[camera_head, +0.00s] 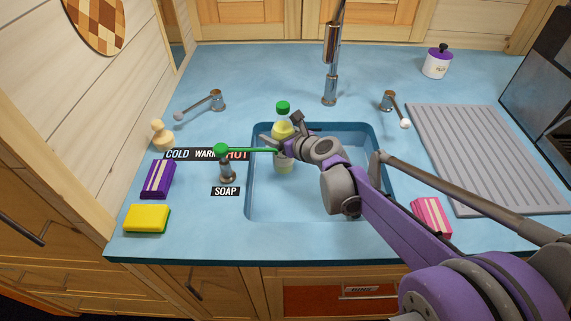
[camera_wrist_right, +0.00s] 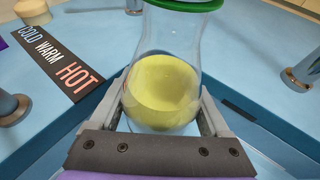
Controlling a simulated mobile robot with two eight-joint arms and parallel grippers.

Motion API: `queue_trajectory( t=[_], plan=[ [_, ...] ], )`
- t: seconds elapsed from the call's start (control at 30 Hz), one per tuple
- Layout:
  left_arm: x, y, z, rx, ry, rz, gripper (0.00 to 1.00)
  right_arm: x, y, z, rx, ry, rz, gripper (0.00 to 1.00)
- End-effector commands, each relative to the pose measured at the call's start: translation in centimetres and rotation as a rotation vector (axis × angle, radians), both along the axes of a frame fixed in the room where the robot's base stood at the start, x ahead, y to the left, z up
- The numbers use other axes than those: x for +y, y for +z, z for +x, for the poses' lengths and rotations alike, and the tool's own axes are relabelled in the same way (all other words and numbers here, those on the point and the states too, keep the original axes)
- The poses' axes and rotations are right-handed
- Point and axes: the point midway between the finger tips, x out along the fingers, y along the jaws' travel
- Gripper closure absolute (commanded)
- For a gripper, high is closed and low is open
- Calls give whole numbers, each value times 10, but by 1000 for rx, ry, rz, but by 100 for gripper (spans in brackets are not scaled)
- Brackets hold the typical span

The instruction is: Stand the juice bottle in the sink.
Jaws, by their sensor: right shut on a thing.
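The juice bottle (camera_head: 283,128) is clear with a green cap and pale yellow juice, and it is upright. My right gripper (camera_head: 283,147) is shut on it, over the left part of the sink (camera_head: 255,195). In the right wrist view the bottle (camera_wrist_right: 165,65) stands between the two fingers (camera_wrist_right: 165,110). My left gripper is not in view.
A soap dispenser (camera_head: 226,172) with a long green lever stands at the sink's left edge. The tap (camera_head: 331,70) rises behind the sink. Sponges (camera_head: 146,218) lie at left, a pink-striped packet (camera_head: 432,217) at right, beside a grey drainboard (camera_head: 485,150). A lidded jar (camera_head: 436,65) stands behind.

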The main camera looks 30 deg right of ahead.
Motion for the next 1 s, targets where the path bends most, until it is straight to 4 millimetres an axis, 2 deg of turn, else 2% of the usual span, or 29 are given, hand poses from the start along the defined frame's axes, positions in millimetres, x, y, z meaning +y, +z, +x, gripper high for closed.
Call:
queue_trajectory(
  t=[0.1,0.33,0.53,0.97,1.0],
  plan=[
    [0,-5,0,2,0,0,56,0,-19,0,0,0,1,100],
    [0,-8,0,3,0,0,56,0,-34,0,-1,0,1,100],
    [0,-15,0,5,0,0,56,0,-61,1,-1,0,1,100],
    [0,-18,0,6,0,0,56,0,-68,0,-1,0,1,100],
    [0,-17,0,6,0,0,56,0,-67,0,0,0,0,13]
  ],
)
